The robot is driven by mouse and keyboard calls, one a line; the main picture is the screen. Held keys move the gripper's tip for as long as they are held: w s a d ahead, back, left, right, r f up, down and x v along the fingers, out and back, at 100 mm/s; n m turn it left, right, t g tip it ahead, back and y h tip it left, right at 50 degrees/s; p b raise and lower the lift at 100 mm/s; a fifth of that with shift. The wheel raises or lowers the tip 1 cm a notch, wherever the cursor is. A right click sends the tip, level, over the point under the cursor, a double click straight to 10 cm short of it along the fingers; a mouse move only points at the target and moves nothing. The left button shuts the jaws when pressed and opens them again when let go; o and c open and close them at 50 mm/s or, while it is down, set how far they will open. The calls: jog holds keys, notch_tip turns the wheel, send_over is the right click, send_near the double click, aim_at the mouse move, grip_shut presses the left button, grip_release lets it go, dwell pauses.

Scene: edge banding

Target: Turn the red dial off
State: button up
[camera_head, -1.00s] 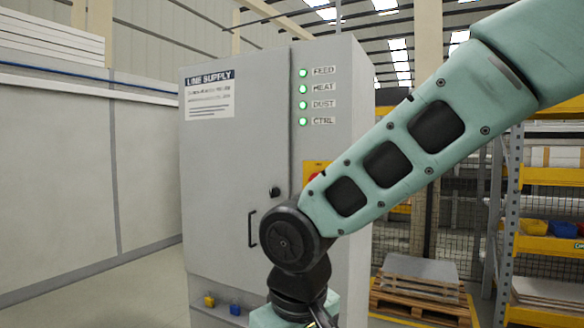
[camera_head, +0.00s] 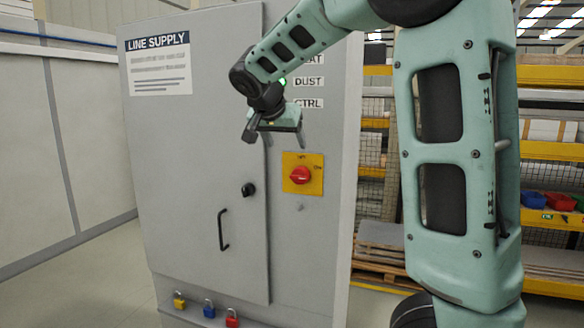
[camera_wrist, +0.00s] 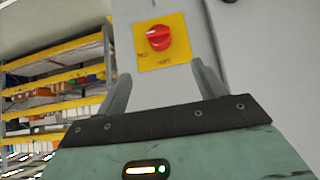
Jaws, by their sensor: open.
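The red dial (camera_head: 300,175) sits on a yellow plate (camera_head: 302,188) on the front of the grey LINE SUPPLY cabinet (camera_head: 195,130). Small lettering shows above the dial, and ON appears at its right. Its grip looks roughly level, turned towards ON. My gripper (camera_head: 277,140) is open and empty, above and slightly left of the plate, apart from the dial. In the wrist view the red dial (camera_wrist: 159,38) appears beyond and between my open fingers (camera_wrist: 160,82), with the plate's lettering upside down. A light mark on the dial points left there.
A black knob (camera_head: 248,189) and a door handle (camera_head: 223,230) are left of the dial. Several coloured padlocks (camera_head: 209,309) stand on the cabinet's lower ledge. A green lamp (camera_head: 283,81) is lit beside DUST; my arm hides others. Storage racks (camera_head: 550,155) stand at right.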

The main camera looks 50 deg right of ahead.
aim_at(299, 172)
jog(key=p+x, duration=0.5)
jog(key=x, duration=1)
jog(key=shift+d+f, duration=0.15)
jog(key=shift+f, duration=0.15)
jog(key=c, duration=1)
